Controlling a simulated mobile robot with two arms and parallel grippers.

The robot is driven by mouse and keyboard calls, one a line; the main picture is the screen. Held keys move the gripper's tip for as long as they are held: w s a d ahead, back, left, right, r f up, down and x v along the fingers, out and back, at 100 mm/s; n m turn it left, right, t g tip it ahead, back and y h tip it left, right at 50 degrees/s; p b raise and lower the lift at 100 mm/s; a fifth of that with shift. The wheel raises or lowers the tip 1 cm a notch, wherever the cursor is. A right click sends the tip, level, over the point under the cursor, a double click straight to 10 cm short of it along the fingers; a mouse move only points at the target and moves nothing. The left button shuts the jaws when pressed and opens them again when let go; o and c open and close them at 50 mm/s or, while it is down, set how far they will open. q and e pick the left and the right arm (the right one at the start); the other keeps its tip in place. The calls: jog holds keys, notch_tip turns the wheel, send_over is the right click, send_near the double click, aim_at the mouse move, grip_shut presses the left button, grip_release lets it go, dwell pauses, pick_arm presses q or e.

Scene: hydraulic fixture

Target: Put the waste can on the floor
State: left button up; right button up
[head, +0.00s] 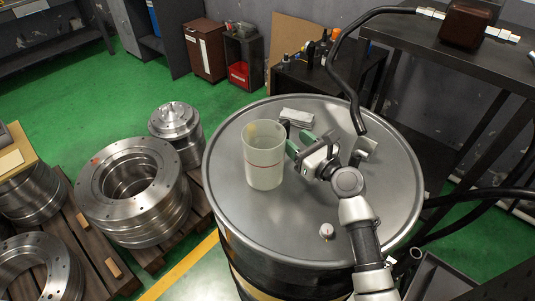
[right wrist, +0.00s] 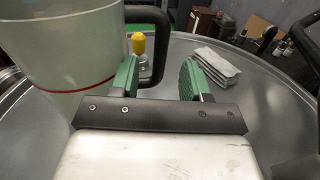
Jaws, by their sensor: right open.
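A translucent pale container with a red line around it, which I take to be the waste can (head: 263,172), stands upright on a large grey drum lid (head: 290,220). It also fills the upper left of the right wrist view (right wrist: 62,45). My right gripper (head: 297,146) is just right of it in the head view, with green finger pads apart. In the right wrist view the open jaws (right wrist: 160,78) have a black handle-like loop (right wrist: 164,35) between them, apparently on the container. I cannot tell whether a finger touches it. My left gripper is not in view.
A folded grey cloth (head: 297,116) lies behind the gripper on the lid. A small knob (head: 326,231) sits near the front. A black hose (head: 345,75) reaches the lid. Metal rings (head: 130,185) stand on pallets at left. Green floor (head: 95,95) is clear behind them.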

jog(key=shift+x, duration=1.45)
jog(key=shift+d, duration=0.1)
jog(key=shift+c, duration=0.6)
grip_shut()
jog(key=shift+r, duration=0.2)
